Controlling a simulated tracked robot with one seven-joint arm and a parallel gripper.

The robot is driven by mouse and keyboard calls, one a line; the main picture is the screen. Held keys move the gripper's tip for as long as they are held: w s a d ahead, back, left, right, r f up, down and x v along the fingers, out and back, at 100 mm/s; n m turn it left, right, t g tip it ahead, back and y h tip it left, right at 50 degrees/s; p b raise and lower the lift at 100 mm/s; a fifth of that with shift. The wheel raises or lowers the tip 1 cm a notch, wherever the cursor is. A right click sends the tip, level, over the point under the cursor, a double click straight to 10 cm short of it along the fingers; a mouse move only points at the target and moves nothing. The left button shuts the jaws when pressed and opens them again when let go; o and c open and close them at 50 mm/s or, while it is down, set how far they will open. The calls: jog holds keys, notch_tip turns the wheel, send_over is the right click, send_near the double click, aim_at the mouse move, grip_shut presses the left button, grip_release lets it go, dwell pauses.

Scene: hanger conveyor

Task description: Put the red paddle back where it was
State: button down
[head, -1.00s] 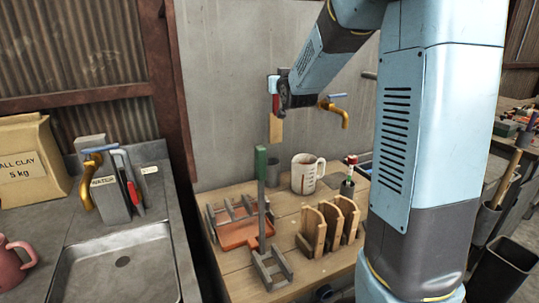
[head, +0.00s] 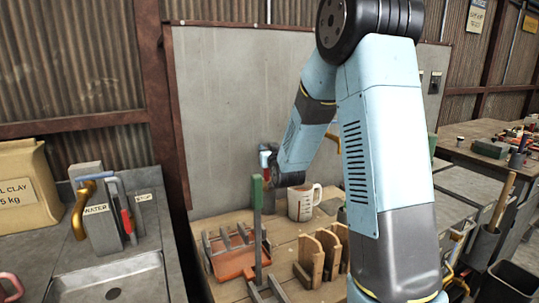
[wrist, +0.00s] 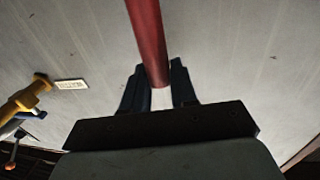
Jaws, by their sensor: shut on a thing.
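The red paddle's red handle (wrist: 148,35) runs between the two dark fingers of my gripper (wrist: 158,88) in the wrist view. In the head view my gripper (head: 268,152) is shut on the red handle (head: 264,160), above the back of the wooden bench and left of the white mug. The paddle's lower end is hard to make out behind the green-handled tool. An orange tray (head: 228,267) with a grey slotted rack (head: 222,243) stands on the bench below. The green-handled tool (head: 257,195) stands upright at the tray's right side.
A white mug (head: 301,206) stands close right of my gripper. Wooden slotted holders (head: 312,262) stand at the front right. The grey wall (head: 225,100) is behind. A yellow fitting (wrist: 25,98) shows in the wrist view.

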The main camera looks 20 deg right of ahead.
jog(key=shift+f, duration=0.8)
jog(key=c, duration=0.8)
grip_release()
jog(key=shift+c, duration=0.2)
jog(key=s+r+g, duration=0.2)
jog(key=s+g, duration=0.2)
jog(key=s, duration=1)
jog(key=s+r+g, duration=0.3)
jog(key=s+g, duration=0.1)
jog(key=s, duration=1.1)
jog(key=s+r+g, duration=0.3)
jog(key=s+g, duration=0.1)
jog(key=s, duration=1.1)
jog(key=shift+d+r+h, duration=0.15)
jog(key=shift+d+h, duration=0.15)
jog(key=shift+d, duration=0.05)
